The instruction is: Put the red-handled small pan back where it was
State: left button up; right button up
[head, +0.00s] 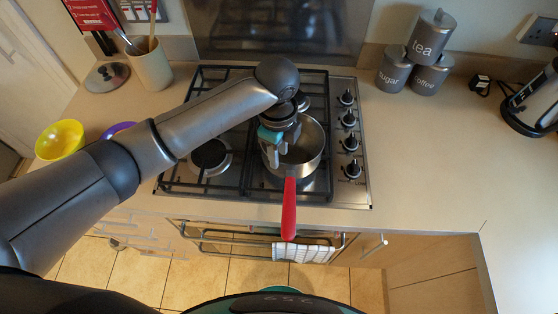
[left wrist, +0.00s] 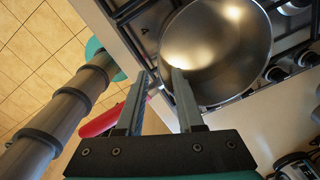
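The small pan (head: 308,150) is steel with a long red handle (head: 289,210). It sits on the front right part of the hob, its handle pointing toward me past the hob's front edge. In the left wrist view the pan (left wrist: 225,50) looks empty, and its red handle (left wrist: 98,122) is partly behind a finger. My left gripper (head: 275,160) is at the pan's left side, pointing down. In the left wrist view its fingers (left wrist: 160,85) are apart; one overlaps the pan, the other is outside it. I cannot tell whether they touch it. My right gripper is not in view.
The gas hob (head: 210,180) has black grates and several knobs (head: 350,145) on the right. Grey canisters (head: 425,72) stand at the back right. A utensil pot (head: 150,66) and a yellow bowl (head: 60,140) are at left. The right counter (head: 430,150) is mostly clear.

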pick_arm(q)
notch_tip(320, 180, up, 6)
jog(key=shift+f, duration=0.2)
jog(key=shift+s, duration=0.1)
dwell(0.4)
